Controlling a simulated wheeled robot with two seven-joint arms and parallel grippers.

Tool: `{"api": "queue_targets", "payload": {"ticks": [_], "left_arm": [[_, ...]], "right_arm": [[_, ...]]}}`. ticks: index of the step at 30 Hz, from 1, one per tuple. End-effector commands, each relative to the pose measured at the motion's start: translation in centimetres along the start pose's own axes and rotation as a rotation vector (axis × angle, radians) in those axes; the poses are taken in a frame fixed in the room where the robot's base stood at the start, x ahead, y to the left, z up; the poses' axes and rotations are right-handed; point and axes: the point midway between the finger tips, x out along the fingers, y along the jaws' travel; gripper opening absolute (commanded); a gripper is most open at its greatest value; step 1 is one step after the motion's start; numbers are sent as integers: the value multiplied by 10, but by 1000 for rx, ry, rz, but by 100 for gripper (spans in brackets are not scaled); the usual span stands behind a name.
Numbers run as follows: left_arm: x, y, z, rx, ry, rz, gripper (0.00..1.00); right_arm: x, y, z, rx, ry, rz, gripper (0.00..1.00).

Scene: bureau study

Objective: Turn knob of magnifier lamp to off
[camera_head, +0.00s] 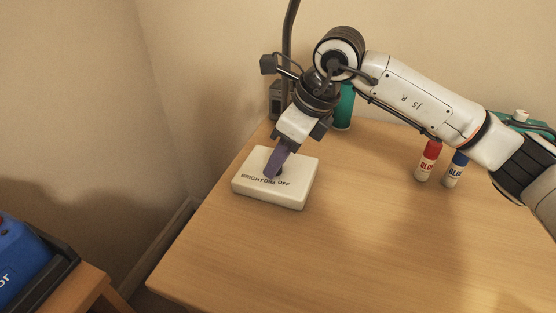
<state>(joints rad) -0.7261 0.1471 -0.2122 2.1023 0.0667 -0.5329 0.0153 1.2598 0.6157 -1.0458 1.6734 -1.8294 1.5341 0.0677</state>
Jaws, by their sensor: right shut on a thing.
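The control box of the magnifier lamp (297,193) is a cream block on the wooden desk, near its left edge. Its top carries the words BRIGHT, DIM and OFF in a row from left to right. My right gripper (272,174) reaches down from above, its purple fingers shut on the knob at the middle of the box, above the word DIM. The knob (280,174) is mostly hidden by the fingers, so I cannot tell where it points. My left gripper is not in view.
The wooden desk (330,255) is clear in front and to the right of the box. A red-capped glue bottle (426,165) and a blue-capped one (454,173) stand at the right. A teal cylinder (344,108) and a dark lamp post (288,40) are behind my right arm.

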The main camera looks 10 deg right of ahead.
Motion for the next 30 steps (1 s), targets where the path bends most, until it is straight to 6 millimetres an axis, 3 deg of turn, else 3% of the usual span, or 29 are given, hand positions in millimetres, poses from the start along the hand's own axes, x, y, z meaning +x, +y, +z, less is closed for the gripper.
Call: {"api": "queue_targets", "payload": {"ticks": [10, 24, 25, 27, 30], "left_arm": [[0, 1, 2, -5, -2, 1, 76], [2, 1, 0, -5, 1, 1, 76], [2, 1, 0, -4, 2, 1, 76], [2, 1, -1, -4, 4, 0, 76], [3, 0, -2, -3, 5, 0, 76]], "right_arm": [[-1, -2, 1, -98, -2, 38, 2], [-1, -2, 1, -109, -2, 42, 2], [-1, -2, 1, -109, -2, 42, 29], [-1, -2, 1, -109, -1, 43, 41], [0, -1, 1, -108, -1, 43, 42]]}}
